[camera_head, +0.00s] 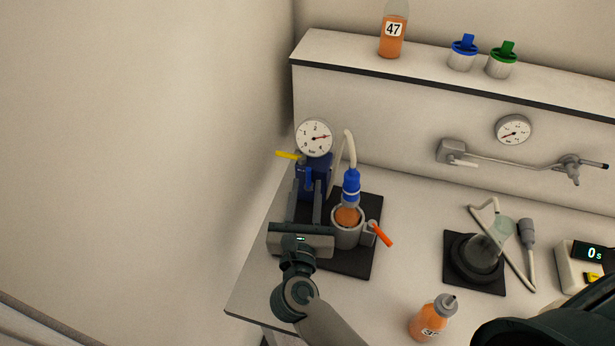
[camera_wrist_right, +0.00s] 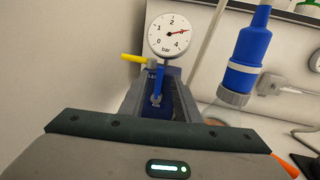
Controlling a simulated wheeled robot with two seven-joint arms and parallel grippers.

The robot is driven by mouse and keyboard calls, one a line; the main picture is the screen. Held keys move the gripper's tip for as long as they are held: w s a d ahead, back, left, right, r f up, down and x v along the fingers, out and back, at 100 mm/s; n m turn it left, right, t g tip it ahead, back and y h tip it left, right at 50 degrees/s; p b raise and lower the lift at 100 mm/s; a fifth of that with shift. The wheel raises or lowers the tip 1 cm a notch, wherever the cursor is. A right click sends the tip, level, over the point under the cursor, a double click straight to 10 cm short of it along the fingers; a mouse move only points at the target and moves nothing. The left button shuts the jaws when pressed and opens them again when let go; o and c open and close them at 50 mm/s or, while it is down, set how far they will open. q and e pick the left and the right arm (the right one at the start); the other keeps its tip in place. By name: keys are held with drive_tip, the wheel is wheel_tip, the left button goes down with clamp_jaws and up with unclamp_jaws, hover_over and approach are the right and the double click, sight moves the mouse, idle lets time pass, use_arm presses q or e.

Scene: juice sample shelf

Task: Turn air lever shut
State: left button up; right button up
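The air station is a blue block (camera_head: 317,164) with a round white pressure gauge (camera_head: 314,138), whose red needle points near 3 bar. A yellow lever (camera_head: 287,155) sticks out to the left under the gauge; it also shows in the right wrist view (camera_wrist_right: 135,58). A blue lever (camera_wrist_right: 158,88) hangs down the block's front. I cannot tell which lever the task names. My right gripper (camera_head: 309,190) is in front of the block, its fingers apart on either side of the blue lever. Contact is not clear.
An orange bottle (camera_head: 428,318) stands at the front. A raised shelf (camera_head: 340,62) runs behind.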

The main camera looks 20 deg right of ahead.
sight(308, 174)
drive_tip(key=shift+x, duration=1.65)
drive_tip(key=shift+c, duration=0.2)
clamp_jaws()
drive_tip(key=shift+w, duration=0.1)
